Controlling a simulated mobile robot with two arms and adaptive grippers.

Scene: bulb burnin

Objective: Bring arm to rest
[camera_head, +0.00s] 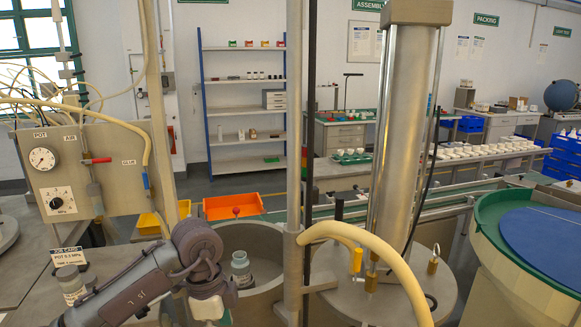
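My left arm (130,290) comes in from the lower left and bends down at its wrist joint (197,243), in front of the open grey pot (268,300). The gripper end of this arm points down near the bottom edge. Its fingertips cannot be made out, so I cannot tell whether it is open or shut. A small jar with a pale lid (240,268) shows in the pot, just right of the wrist. My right gripper is not in view.
A second jar (71,284) stands on the left bench by a job card (68,257). A metal post (293,180), a thick yellow hose (385,255) and a tall cylinder (400,130) on a round lid (350,300) stand close right. A green-rimmed drum (490,222) is at far right.

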